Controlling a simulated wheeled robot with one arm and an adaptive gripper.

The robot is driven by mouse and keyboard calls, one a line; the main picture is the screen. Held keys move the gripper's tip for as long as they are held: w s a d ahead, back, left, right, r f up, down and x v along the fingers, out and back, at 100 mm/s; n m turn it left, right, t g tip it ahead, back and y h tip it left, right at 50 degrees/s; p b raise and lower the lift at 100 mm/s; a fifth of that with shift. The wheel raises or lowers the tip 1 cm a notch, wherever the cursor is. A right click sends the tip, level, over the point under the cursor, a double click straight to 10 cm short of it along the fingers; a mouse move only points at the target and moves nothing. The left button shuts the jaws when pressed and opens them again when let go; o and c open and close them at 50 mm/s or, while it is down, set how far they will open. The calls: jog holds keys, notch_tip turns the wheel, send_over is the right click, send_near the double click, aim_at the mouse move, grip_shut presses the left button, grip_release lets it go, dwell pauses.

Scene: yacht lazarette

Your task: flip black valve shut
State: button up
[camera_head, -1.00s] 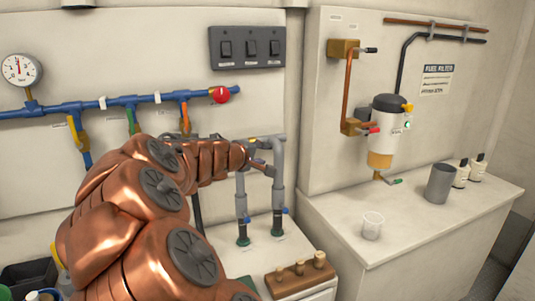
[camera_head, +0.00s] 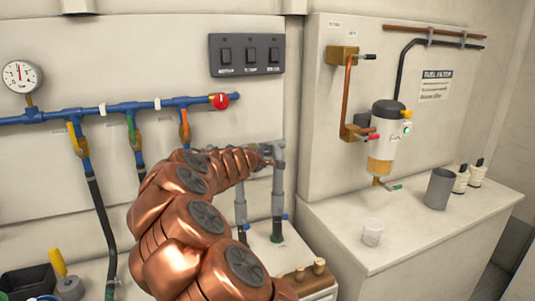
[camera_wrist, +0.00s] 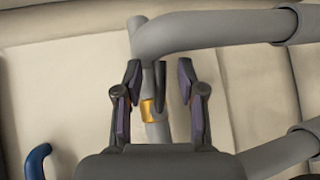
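My gripper (camera_wrist: 159,80) is open in the wrist view, with its two dark fingers apart. Between them are a grey pipe (camera_wrist: 158,132) with a brass collar (camera_wrist: 148,108) and a slim dark lever (camera_wrist: 159,74). The fingers stand on either side with gaps visible; I cannot tell if either touches. In the head view my gripper (camera_head: 266,153) is at the top of the grey pipes (camera_head: 278,185), and my arm hides most of this valve. Another black-tipped lever (camera_head: 368,57) sits on a brass block at the upper right.
A blue pipe (camera_head: 75,115) with coloured valve levers runs along the left wall, below a switch panel (camera_head: 247,55). A fuel filter (camera_head: 384,130), a clear cup (camera_head: 372,232) and a grey cup (camera_head: 440,188) are at the right. The counter's front middle is clear.

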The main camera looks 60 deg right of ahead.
jog(key=shift+d+f, duration=0.15)
jog(key=shift+d, duration=0.45)
grip_shut()
